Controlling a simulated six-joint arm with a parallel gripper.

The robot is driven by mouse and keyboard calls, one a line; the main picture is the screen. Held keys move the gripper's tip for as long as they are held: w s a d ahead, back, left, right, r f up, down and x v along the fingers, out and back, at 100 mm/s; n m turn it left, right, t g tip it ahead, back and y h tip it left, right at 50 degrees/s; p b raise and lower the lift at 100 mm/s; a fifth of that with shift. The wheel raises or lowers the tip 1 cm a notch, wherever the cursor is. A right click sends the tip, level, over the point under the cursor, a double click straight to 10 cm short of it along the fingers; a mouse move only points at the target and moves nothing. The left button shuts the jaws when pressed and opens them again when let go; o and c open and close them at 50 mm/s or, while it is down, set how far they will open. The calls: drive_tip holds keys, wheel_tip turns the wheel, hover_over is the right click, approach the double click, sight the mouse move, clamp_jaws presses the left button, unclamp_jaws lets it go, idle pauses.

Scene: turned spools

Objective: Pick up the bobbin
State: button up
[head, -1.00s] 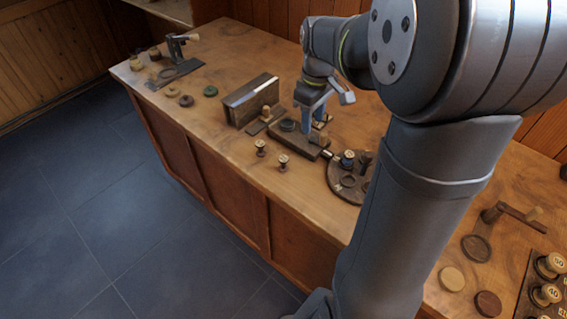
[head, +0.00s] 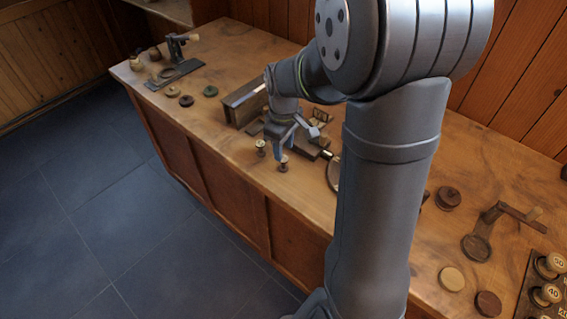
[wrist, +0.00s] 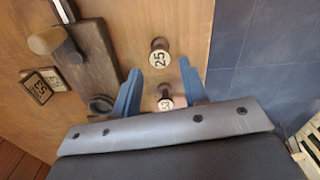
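Two small bobbins stand upright near the bench's front edge. In the head view one bobbin (head: 261,147) is left of my gripper (head: 283,146), and the other bobbin (head: 283,163) is just below it. In the wrist view my gripper (wrist: 159,69) has its blue fingers spread, with nothing held. A bobbin with a pale "25" top (wrist: 160,56) is just beyond the fingertips. The second bobbin (wrist: 165,101) lies between the fingers, close to the palm in the picture, its label partly unclear. I cannot tell whether a finger touches either bobbin.
A dark wooden block with a peg (wrist: 95,55) lies left of the fingers, with number cards (wrist: 42,87) beyond. A wooden rack (head: 245,98) stands behind the bobbins. Several discs (head: 186,101) lie at left. The bench edge (wrist: 212,45) is close on the right.

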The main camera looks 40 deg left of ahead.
sight(284, 158)
wheel_tip(284, 158, down, 6)
drive_tip(key=shift+r, duration=0.15)
drive_tip(key=shift+c, duration=0.2)
drive_tip(key=c, duration=0.7)
